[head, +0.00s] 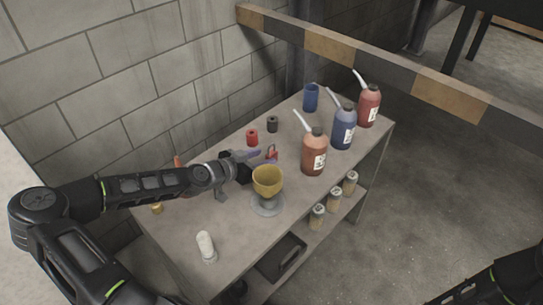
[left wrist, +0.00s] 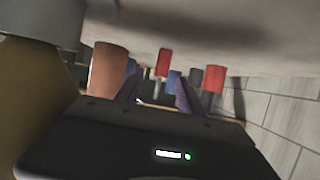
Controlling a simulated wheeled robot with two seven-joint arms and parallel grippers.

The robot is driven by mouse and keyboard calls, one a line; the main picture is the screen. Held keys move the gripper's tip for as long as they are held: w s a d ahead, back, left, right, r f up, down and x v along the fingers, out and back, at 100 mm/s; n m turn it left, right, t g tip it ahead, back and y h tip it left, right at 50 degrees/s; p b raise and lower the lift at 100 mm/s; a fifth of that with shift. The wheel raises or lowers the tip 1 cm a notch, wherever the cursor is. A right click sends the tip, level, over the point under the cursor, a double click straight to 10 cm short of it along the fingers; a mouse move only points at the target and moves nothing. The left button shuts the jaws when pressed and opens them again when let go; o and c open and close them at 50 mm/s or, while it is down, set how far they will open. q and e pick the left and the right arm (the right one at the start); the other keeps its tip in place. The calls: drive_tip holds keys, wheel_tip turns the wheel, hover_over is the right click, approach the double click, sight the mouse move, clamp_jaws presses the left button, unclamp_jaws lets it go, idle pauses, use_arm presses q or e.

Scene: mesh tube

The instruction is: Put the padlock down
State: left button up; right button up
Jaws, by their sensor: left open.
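A small red padlock (head: 271,151) stands on the grey workbench (head: 240,235), near its middle. My left gripper (head: 261,157) is low over the bench, open, with its purple fingers pointing at the padlock. In the left wrist view, where the bench top appears above, the red padlock (left wrist: 163,62) shows ahead between the two spread fingers (left wrist: 160,95). I cannot tell whether any finger touches it. The gripper's body partly hides the bench around it. Part of my right arm shows at the lower right, but its gripper does not.
A yellow goblet (head: 267,181) stands close in front of my left gripper. A brown-red bottle (head: 313,153) is to its right, with blue (head: 343,129) and red (head: 368,107) bottles beyond. A red spool (head: 252,138) and black spool (head: 272,124) stand behind.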

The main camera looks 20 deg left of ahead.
sight(268, 156)
use_arm(q)
drive_tip(key=p+x, duration=0.1)
drive_tip(key=x, duration=0.4)
drive_tip(key=shift+w, duration=0.15)
idle(0.5)
clamp_jaws()
idle(0.5)
